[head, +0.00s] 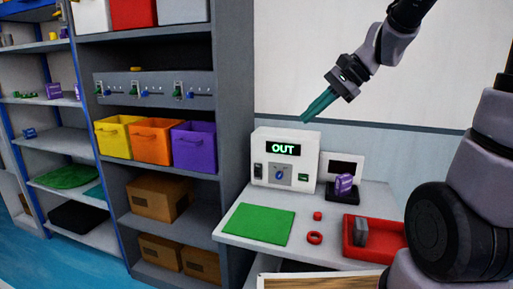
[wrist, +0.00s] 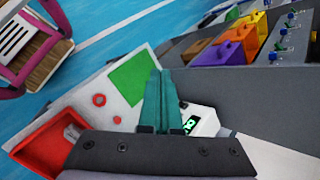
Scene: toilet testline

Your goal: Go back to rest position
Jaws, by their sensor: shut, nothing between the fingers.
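My gripper (head: 318,105) has teal fingers and is shut and empty. In the head view it hangs in the air above the white machine (head: 287,158), whose display reads OUT, and it touches nothing. In the wrist view the closed fingers of my gripper (wrist: 162,85) point over the table, between the green mat (wrist: 130,80) and the white machine (wrist: 200,120).
The white table (head: 232,220) holds the green mat (head: 258,224), small red parts (head: 315,238), a red tray (head: 396,234) with a grey block, and a purple item (head: 344,184) on a black stand. Shelves (head: 237,100) with coloured bins stand left. A pink-framed chair (wrist: 35,40) shows in the wrist view.

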